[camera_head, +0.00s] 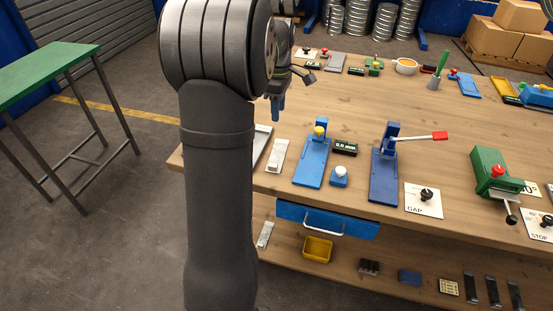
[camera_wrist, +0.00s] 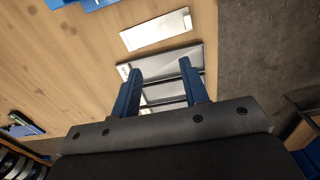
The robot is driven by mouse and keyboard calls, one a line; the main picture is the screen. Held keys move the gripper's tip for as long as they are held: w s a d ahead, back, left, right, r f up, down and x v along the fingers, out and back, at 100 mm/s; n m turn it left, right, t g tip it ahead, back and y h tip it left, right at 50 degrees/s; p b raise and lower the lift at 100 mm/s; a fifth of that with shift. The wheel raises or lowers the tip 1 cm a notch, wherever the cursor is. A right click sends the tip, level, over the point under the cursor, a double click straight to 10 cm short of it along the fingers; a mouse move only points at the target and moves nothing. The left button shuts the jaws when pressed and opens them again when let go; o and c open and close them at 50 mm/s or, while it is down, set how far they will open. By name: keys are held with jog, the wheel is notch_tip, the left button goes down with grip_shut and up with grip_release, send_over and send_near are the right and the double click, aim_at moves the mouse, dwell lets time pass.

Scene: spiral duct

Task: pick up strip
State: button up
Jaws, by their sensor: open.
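My gripper (camera_wrist: 159,70) is open, its two blue fingers apart, with nothing seen held between them. In the wrist view, a grey metal tray (camera_wrist: 187,50) lies below and beyond the fingers. Shiny strip-like metal (camera_wrist: 163,92) shows in it between the fingers, crossed by dark bands; I cannot tell single strips apart. The fingers and palm hide part of the tray. In the head view, my gripper (camera_head: 278,108) hangs above the left end of the bench, and the tray (camera_head: 262,143) is mostly hidden behind my arm.
A pale plate (camera_wrist: 156,29) lies beside the tray and also shows in the head view (camera_head: 277,156). Farther right on the wooden bench (camera_head: 330,100) stand a blue fixture (camera_head: 311,164), a blue lever press (camera_head: 385,175) and a green device (camera_head: 490,172). The bench's left edge is close to the tray.

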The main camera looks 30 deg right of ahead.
jog(key=n, duration=0.1)
send_over(273, 165)
jog(key=f, duration=1)
jog(key=shift+w+f, duration=0.3)
jog(key=shift+w, duration=0.05)
jog(key=shift+s+f, duration=0.15)
jog(key=shift+f, duration=1.45)
jog(key=shift+s+f, duration=0.15)
jog(key=shift+f, duration=1.4)
grip_shut()
